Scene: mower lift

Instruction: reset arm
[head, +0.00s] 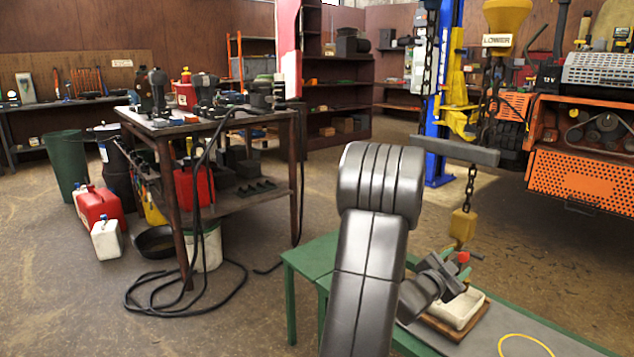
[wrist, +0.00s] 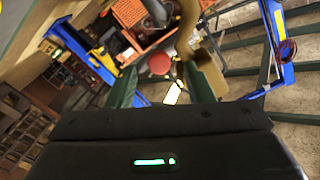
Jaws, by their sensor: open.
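My gripper (head: 452,276) is at the end of my grey arm, low over the green bench (head: 312,262), beside a white tray (head: 462,312) on a brown board. In the wrist view, my gripper's two dark green fingers (wrist: 163,86) stand apart. A red knob (wrist: 160,63) shows between and beyond them; I cannot tell its exact distance. The red knob (head: 463,257) also shows in the head view, just past the gripper. No object is clearly held. My arm hides part of the bench.
A yellow hook block (head: 462,226) hangs on a chain close above the gripper, under a grey beam (head: 455,150). A yellow ring (head: 525,346) lies on the bench. An orange mower (head: 582,180) stands behind right. A tool table (head: 215,125) with trailing cables stands left.

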